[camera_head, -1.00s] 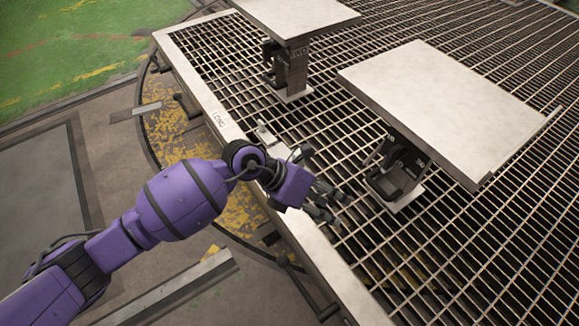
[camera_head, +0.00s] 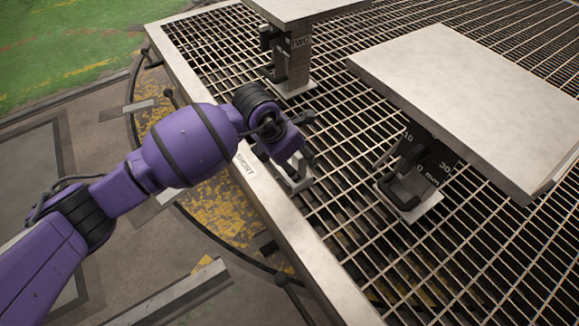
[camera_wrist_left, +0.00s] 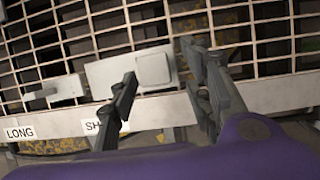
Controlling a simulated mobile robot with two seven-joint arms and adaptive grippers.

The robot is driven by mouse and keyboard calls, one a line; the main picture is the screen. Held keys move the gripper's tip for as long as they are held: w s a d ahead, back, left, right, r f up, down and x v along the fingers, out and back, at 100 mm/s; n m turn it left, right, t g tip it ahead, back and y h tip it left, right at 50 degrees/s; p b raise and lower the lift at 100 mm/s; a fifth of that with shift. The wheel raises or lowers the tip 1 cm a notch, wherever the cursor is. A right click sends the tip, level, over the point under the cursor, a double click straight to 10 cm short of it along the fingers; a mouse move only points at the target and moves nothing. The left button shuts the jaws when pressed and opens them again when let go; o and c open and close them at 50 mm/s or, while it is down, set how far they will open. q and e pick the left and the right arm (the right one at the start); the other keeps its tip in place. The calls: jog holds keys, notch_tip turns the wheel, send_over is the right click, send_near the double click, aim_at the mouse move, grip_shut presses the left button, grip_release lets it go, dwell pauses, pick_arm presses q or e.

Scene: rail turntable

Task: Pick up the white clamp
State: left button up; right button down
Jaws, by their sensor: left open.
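A small whitish clamp (camera_head: 293,179) sits on the grating beside the rim label SHORT. In the left wrist view a pale blocky piece (camera_wrist_left: 153,69) lies between the fingertips, above the partly covered label. My left gripper (camera_head: 307,142) is over the clamp in the head view and hides part of it. In the left wrist view my left gripper (camera_wrist_left: 160,62) is open, one finger on each side of the pale piece. I cannot tell whether the fingers touch it. My right gripper is not in view.
Another pale piece (camera_wrist_left: 56,92) lies near the LONG label (camera_wrist_left: 19,133). Two raised pale plates, one nearer (camera_head: 470,95) and one farther (camera_head: 300,8), stand on posts with dark clamps, one of them on the nearer post (camera_head: 406,183). The near-right grating (camera_head: 390,265) is clear.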

pick_arm(q)
jog(key=b+x, duration=0.2)
jog(key=x, duration=0.2)
jog(key=shift+a+f, duration=0.1)
jog(key=shift+f, duration=0.05)
jog(key=shift+w+f, duration=0.1)
jog(key=shift+f, duration=0.05)
jog(key=c, duration=1)
grip_shut()
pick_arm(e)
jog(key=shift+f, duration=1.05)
pick_arm(q)
jog(key=shift+r, duration=0.2)
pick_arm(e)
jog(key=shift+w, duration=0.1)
